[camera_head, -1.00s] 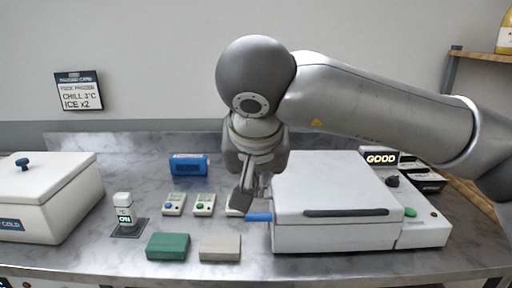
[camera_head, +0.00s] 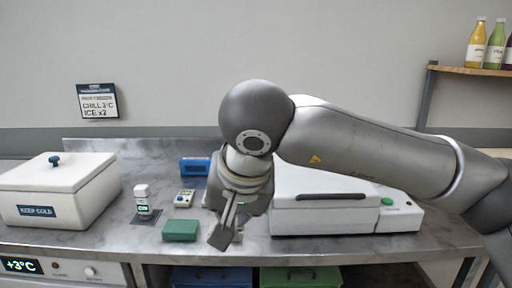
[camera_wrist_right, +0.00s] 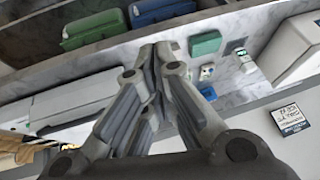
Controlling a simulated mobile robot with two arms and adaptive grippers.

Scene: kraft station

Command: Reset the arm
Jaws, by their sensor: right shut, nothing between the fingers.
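My right gripper (camera_head: 226,236) hangs at the front of the counter in the head view, pointing down, left of the white lidded machine (camera_head: 325,225). Its fingers are together with nothing between them. It also shows in the right wrist view (camera_wrist_right: 160,52), with the fingers shut. The right arm comes in from the right, over the machine, and hides part of the counter behind the gripper. My left gripper is not in either view.
On the counter (camera_head: 110,240) are a white KEEP COLD box (camera_head: 90,208), a small display device (camera_head: 143,200), a green block (camera_head: 180,230), a blue box (camera_head: 194,167) and a small meter (camera_head: 185,196). Blue (camera_head: 212,277) and green (camera_head: 300,277) bins sit below. Bottles (camera_head: 495,45) stand on a shelf.

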